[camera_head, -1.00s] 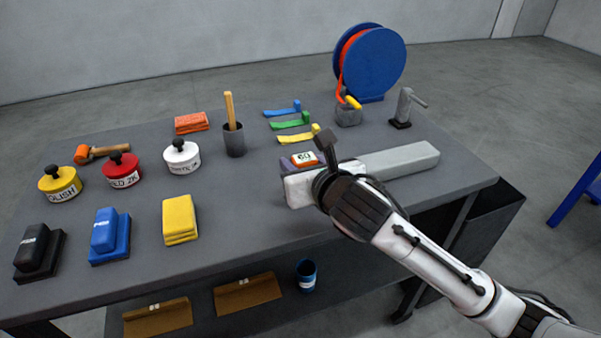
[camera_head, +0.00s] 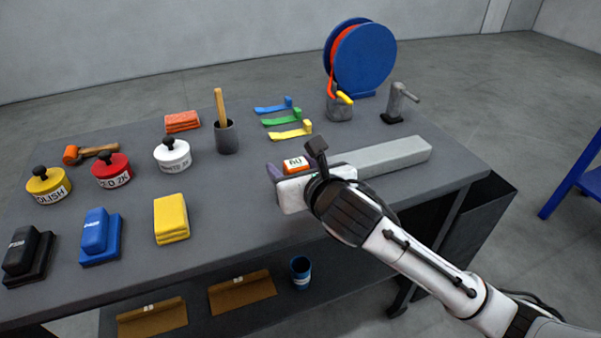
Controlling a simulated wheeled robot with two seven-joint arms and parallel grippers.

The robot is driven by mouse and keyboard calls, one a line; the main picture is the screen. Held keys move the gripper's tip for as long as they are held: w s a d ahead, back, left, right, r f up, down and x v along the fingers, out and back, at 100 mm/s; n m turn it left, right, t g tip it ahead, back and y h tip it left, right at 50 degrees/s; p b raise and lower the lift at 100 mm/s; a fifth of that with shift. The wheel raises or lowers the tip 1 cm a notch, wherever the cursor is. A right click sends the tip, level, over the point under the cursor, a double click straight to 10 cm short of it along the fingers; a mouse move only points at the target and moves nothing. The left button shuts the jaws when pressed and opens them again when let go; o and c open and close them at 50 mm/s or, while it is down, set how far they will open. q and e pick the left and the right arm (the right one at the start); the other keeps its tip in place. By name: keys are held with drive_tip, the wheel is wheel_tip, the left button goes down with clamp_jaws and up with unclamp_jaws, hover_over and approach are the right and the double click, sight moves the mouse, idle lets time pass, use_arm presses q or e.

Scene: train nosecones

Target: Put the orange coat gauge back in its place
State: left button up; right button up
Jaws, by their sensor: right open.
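An orange piece with a white label reading 60 (camera_head: 294,165) shows just behind my right gripper. I cannot tell for sure whether it is the orange coat gauge; its lower part is hidden. A purple piece (camera_head: 274,171) shows beside it at the left, partly covered. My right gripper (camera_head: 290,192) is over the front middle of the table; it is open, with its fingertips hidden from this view. Blue (camera_head: 272,107), green (camera_head: 282,119) and yellow (camera_head: 292,132) gauges lie in a row farther back. My left gripper is not in view.
A long grey bar (camera_head: 395,156) lies right of the gripper. A dark cup with a stick (camera_head: 225,138), a blue reel (camera_head: 362,60) and a grey clamp-like stand (camera_head: 397,103) are behind. Pots and pads fill the left side.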

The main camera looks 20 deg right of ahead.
drive_tip(key=p+v, duration=0.1)
drive_tip(key=v, duration=1)
drive_tip(key=shift+s, duration=0.4)
